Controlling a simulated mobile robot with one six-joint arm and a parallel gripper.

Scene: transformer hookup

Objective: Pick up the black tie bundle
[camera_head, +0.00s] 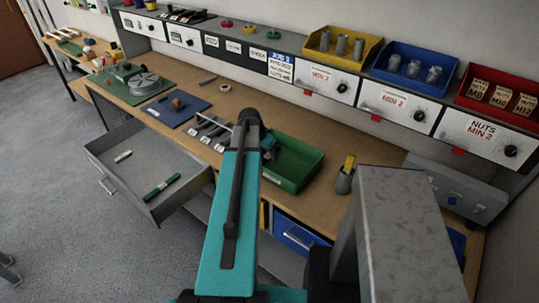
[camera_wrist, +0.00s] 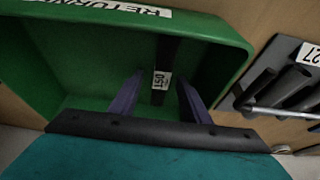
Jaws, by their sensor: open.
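A long black tie bundle (camera_wrist: 167,55) with a white "150" label lies in a green tray marked "RETURNS" (camera_wrist: 205,28) in the wrist view. My gripper (camera_wrist: 160,82) is open, with one finger on each side of the bundle around its label. The fingers do not appear to press on it, and I cannot tell how far above it they are. In the head view my gripper (camera_head: 270,148) reaches into the left part of the green tray (camera_head: 296,181). My arm hides the bundle there.
A grey holder with black bundles (camera_head: 208,132) stands left of the tray, close to my gripper. An open grey drawer (camera_head: 110,153) juts out at the front left. A grey cup (camera_head: 343,182) stands right of the tray. Bins line the shelf behind.

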